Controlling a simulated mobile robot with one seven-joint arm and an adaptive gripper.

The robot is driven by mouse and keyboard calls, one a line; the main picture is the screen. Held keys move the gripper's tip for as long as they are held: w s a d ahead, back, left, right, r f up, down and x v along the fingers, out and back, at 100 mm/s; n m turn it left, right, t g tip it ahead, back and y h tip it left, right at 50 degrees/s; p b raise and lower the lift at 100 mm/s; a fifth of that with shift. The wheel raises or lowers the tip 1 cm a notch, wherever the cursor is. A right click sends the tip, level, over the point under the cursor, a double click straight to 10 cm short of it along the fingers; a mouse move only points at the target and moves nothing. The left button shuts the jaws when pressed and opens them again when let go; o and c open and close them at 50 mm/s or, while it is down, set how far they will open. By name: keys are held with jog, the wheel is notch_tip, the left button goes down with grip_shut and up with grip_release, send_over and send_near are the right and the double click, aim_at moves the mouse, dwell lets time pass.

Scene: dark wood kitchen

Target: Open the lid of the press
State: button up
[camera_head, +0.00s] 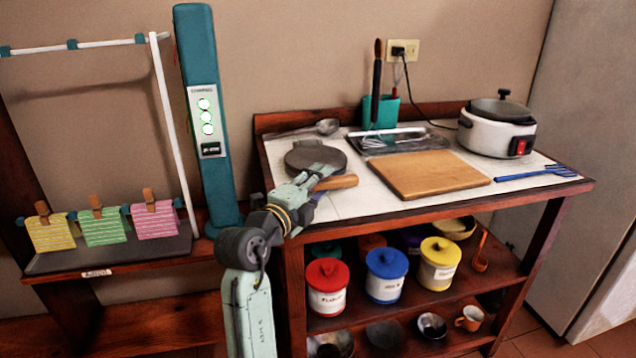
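The press (302,158) is a round dark grey disc at the back left of the white-tiled counter. Its lid looks flat and down. A light wooden handle (343,182) sticks out at its front, pointing right. My arm reaches up from the lower left, and my gripper (322,172) is over the front part of the press, by the handle's left end. The gripper overlaps the press in the picture, so contact is hard to judge. The fingers are small and blend with the press, so I cannot see whether they are open or shut.
A wooden cutting board (430,173), a metal tray (400,140) and a teal utensil holder (381,111) stand right of the press. A ladle (325,127) lies behind it. A rice cooker (497,130) is farther right. The teal column (207,120) rises left of the counter.

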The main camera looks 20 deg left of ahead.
jog(key=shift+c, duration=0.4)
grip_shut()
jog(key=shift+r, duration=0.1)
